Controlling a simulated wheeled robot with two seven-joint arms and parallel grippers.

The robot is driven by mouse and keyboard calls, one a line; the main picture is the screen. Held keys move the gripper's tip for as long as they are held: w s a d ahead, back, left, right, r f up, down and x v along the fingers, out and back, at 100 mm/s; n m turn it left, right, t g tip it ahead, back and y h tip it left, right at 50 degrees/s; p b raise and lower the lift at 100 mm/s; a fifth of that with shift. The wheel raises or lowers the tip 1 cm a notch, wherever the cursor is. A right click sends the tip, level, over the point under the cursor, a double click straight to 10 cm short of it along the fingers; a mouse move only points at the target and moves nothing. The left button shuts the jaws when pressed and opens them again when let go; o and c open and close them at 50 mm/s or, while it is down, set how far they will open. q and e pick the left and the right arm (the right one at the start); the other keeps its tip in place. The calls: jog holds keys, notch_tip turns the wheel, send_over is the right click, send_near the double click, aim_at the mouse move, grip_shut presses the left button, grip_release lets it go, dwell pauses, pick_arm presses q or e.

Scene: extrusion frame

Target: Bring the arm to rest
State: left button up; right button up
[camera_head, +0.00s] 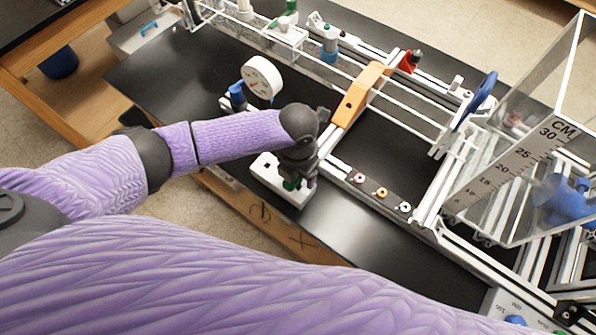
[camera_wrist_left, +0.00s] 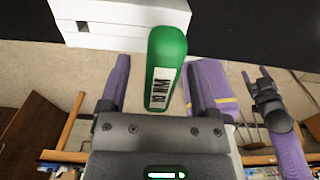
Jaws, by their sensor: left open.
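My left gripper (camera_head: 296,178) points down over a white block (camera_head: 268,172) at the front edge of the black table. A green piece (camera_head: 291,185) shows just under the gripper. In the left wrist view, my left gripper (camera_wrist_left: 157,85) is open, with its two purple fingers apart. A green handle with a barcode label (camera_wrist_left: 160,85) shows between the fingers, with gaps on both sides, by the white block (camera_wrist_left: 120,20). I cannot tell its depth between the fingers. At the right of that view is what looks like my other gripper (camera_wrist_left: 258,78), small and unclear.
An extrusion frame with an orange bracket (camera_head: 360,95) stands to the right of my left wrist. A round white gauge (camera_head: 262,77) is just behind my forearm. A clear box with a centimetre scale (camera_head: 525,165) stands at the right. The black tabletop (camera_head: 390,240) is bare at the front.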

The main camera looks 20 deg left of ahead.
pick_arm(q)
notch_tip(320, 180, up, 9)
jog(key=shift+f+p, duration=0.15)
jog(key=shift+p, duration=0.45)
jog(key=s+d+n+t+h, duration=0.2)
jog(key=s+d+n+h, duration=0.35)
jog(key=n, duration=1.25)
jog(key=s+a+n+t+y, duration=0.1)
jog(key=s+a+n+y, duration=0.65)
jog(key=n, duration=1.25)
jog(key=s+a+f+g+h+b, duration=0.2)
jog(key=f+b, duration=0.8)
jog(key=f, duration=2)
jog(key=s+a+f+b, duration=0.2)
jog(key=s+f+b, duration=0.1)
jog(key=s+f, duration=0.4)
jog(key=s+a+f+b, duration=0.3)
jog(key=s+f, duration=0.4)
jog(key=f, duration=0.3)
jog(key=shift+s+f+m+b, duration=0.25)
jog(key=shift+s+m+b, duration=0.05)
jog(key=shift+b, duration=0.5)
